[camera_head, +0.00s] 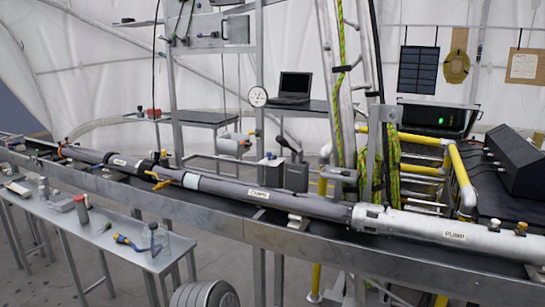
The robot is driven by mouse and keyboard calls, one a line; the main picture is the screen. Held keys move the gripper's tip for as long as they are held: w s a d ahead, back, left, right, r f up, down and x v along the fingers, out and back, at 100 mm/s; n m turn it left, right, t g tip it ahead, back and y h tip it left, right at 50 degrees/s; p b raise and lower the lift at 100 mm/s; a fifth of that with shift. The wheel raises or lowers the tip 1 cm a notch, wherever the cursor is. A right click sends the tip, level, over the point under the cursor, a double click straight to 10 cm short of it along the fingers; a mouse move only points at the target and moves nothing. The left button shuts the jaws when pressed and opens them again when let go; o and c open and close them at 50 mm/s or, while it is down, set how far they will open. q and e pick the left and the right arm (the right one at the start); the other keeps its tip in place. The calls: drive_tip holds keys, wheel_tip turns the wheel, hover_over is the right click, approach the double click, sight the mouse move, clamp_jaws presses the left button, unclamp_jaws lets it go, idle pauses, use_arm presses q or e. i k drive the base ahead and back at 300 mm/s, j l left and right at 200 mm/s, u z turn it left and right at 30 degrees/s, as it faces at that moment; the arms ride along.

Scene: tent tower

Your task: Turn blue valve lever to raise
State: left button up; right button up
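I cannot clearly make out a blue valve lever. A small bluish-purple fitting (214,34) sits on the grey panel (205,44) at the upper left, on the metal frame; it is too small to tell whether it is a lever. A tool with a blue and yellow handle (127,242) lies on the low metal table at the left. An orange-yellow lever (158,181) sits on the long grey pipe (240,191). Neither of my grippers is in view.
The pipe with its pump section (455,236) runs on a metal beam across the view. A low table (75,233) with bottles and tools stands front left. A laptop (293,86), a round gauge (257,97), yellow railings (461,178) and a black box (518,160) are behind the beam.

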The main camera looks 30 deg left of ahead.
sight(269, 153)
drive_tip(key=i+j, duration=0.1)
drive_tip(key=j, duration=0.3)
drive_tip(key=i+j, duration=0.15)
drive_tip(key=j, duration=0.25)
drive_tip(key=i+j, duration=0.1)
drive_tip(key=j, duration=0.3)
drive_tip(key=i+j+u, duration=0.1)
drive_tip(key=j, duration=0.3)
drive_tip(key=i+j, duration=0.15)
drive_tip(key=j, duration=0.25)
drive_tip(key=i+j, duration=0.15)
drive_tip(key=j, duration=0.2)
